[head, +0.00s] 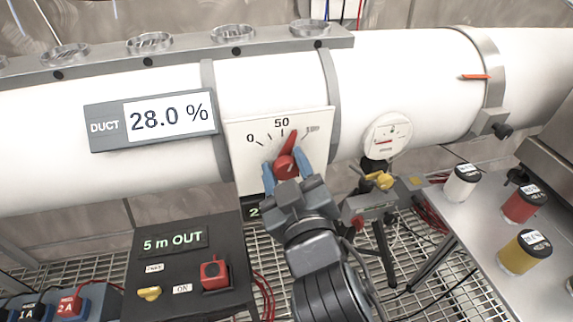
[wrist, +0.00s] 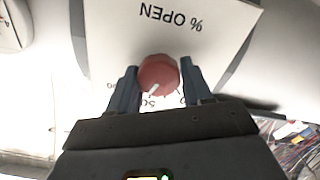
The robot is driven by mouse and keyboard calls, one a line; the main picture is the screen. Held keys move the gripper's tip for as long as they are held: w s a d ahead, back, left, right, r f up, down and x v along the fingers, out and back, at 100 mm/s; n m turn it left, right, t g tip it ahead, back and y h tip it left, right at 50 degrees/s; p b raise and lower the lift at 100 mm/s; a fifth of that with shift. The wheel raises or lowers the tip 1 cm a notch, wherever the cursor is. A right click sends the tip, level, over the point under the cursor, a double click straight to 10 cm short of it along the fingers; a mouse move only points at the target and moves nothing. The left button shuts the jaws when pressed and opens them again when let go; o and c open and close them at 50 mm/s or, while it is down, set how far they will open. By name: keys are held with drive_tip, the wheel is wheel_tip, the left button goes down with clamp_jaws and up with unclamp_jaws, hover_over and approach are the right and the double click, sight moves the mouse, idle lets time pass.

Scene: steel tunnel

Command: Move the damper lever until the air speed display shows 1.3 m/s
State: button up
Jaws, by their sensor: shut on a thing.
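The red damper lever (head: 285,163) sits on a white dial plate (head: 245,150) marked 0, 50 and a blurred end mark, fixed to the white duct. Its pointer stands past 50, toward the right end. My gripper (head: 286,170) is shut on the lever's round hub, one blue-grey finger each side. In the wrist view the red hub (wrist: 158,74) lies between the fingers, below upside-down "% OPEN" lettering. A display labelled DUCT (head: 152,121) reads 28.0 %. A dark display (head: 254,209) below the plate shows only a green "2"; my gripper hides the rest. No air speed value is readable.
A round gauge (head: 387,136) is right of the dial, above a tripod (head: 381,215). Capped jars (head: 524,204) stand on a bench at right. Metal grating lies below.

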drive_tip(key=o, duration=1)
drive_tip(key=shift+s, duration=0.1)
drive_tip(key=shift+s+d+f, duration=0.1)
drive_tip(key=shift+s, duration=0.25)
drive_tip(key=shift+b+v, duration=0.55)
drive_tip(key=shift+v, duration=2.95)
